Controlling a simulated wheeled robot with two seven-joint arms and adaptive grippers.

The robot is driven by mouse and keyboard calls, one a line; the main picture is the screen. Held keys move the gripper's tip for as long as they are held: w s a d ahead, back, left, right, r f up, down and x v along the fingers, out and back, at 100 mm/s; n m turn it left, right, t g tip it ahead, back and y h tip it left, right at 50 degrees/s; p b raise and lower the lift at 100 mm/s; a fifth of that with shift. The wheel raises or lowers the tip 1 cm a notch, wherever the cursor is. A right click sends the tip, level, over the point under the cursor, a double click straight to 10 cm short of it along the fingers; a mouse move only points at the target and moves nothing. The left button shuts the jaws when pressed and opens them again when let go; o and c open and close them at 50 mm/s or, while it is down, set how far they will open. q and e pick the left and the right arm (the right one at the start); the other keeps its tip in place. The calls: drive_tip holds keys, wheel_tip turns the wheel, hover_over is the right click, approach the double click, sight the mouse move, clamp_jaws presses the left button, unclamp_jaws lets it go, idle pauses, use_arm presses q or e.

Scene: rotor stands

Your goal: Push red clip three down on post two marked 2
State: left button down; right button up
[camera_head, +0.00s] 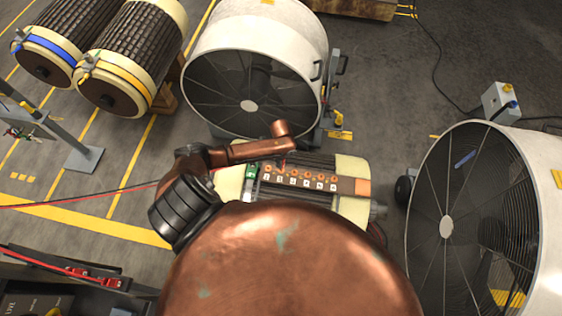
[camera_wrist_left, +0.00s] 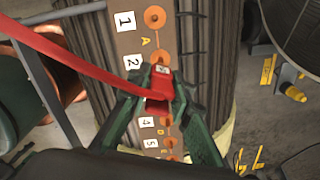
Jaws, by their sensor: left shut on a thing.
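My left gripper (camera_wrist_left: 161,88) has dark green fingers shut on the red clip (camera_wrist_left: 158,92), which carries a small white label. A red cable (camera_wrist_left: 65,58) runs from the clip to the upper left. The clip is at post two (camera_wrist_left: 158,60), whose orange disc shows partly beside the label 2 (camera_wrist_left: 132,64). I cannot tell how far down the clip sits. Post one (camera_wrist_left: 155,18) is bare. The clip and fingers hide the label 3 area. In the head view, the brown post strip (camera_head: 300,178) lies beyond my copper arm, and the gripper is mostly hidden. My right gripper is out of view.
Several orange posts continue below the clip in the wrist view, by labels 4 (camera_wrist_left: 147,122) and 5 (camera_wrist_left: 151,143). A ribbed rotor (camera_head: 345,165) bears the strip. Large fan housings stand behind (camera_head: 262,25) and at right (camera_head: 532,165).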

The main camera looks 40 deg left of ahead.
use_arm(q)
drive_tip(key=shift+f+b, duration=0.6)
drive_tip(key=shift+f, duration=0.2)
drive_tip(key=shift+f+b, duration=0.7)
drive_tip(key=shift+f, duration=0.55)
drive_tip(key=shift+f, duration=0.45)
drive_tip(key=c, duration=1.7)
unclamp_jaws()
drive_tip(key=shift+o, duration=0.2)
drive_tip(key=shift+r, duration=0.15)
wheel_tip(320, 180, up, 12)
drive_tip(key=shift+f, duration=0.15)
